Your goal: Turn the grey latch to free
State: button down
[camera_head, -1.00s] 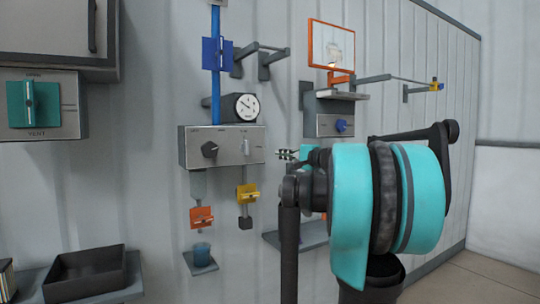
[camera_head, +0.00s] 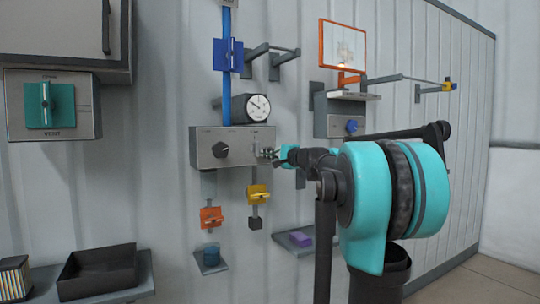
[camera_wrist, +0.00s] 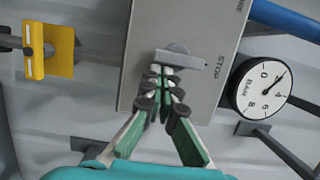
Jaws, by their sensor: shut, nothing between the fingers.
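The grey latch (camera_wrist: 183,60) shows in the wrist view as a light grey piece on the face of a grey control box (camera_wrist: 140,30), with small lettering beside it. My gripper (camera_wrist: 160,76) is shut, with its fingertips at the latch's edge and partly hiding it. I cannot tell whether they touch. In the head view my gripper (camera_head: 267,153) is at the right part of the control box (camera_head: 203,157) and hides most of the latch area. A black knob (camera_head: 220,150) is on the same box, left of my gripper.
A round gauge (camera_head: 257,108) and blue pipe (camera_head: 226,95) are above the box. A purple block (camera_head: 301,240) lies on a small shelf.

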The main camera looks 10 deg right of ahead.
jog(key=shift+s+a+f+m+t, duration=0.1)
jog(key=shift+f+m+t, duration=0.05)
jog(key=shift+m, duration=0.45)
jog(key=shift+a+f+m+t, duration=0.1)
jog(key=shift+m+t, duration=0.05)
jog(key=shift+m, duration=0.45)
jog(key=m, duration=0.2)
jog(key=a+m+t, duration=0.1)
jog(key=m, duration=0.1)
jog(key=f+m, duration=0.1)
jog(key=m, duration=0.1)
jog(key=shift+s+a+m+t, duration=0.25)
jog(key=shift+m+t, duration=0.05)
jog(key=m, duration=0.2)
jog(key=a+m+t+h, duration=0.1)
jog(key=m, duration=0.2)
jog(key=shift+s+a, duration=0.1)
jog(key=shift+s, duration=0.05)
jog(key=m+h, duration=0.1)
jog(key=m, duration=0.1)
jog(key=a+m+t, duration=0.1)
jog(key=m, duration=0.2)
jog(key=shift+s+r+m+h, duration=0.2)
jog(key=shift+m+h, duration=0.1)
jog(key=shift+h, duration=0.1)
jog(key=shift+a+r, duration=0.1)
jog(key=shift+a, duration=0.05)
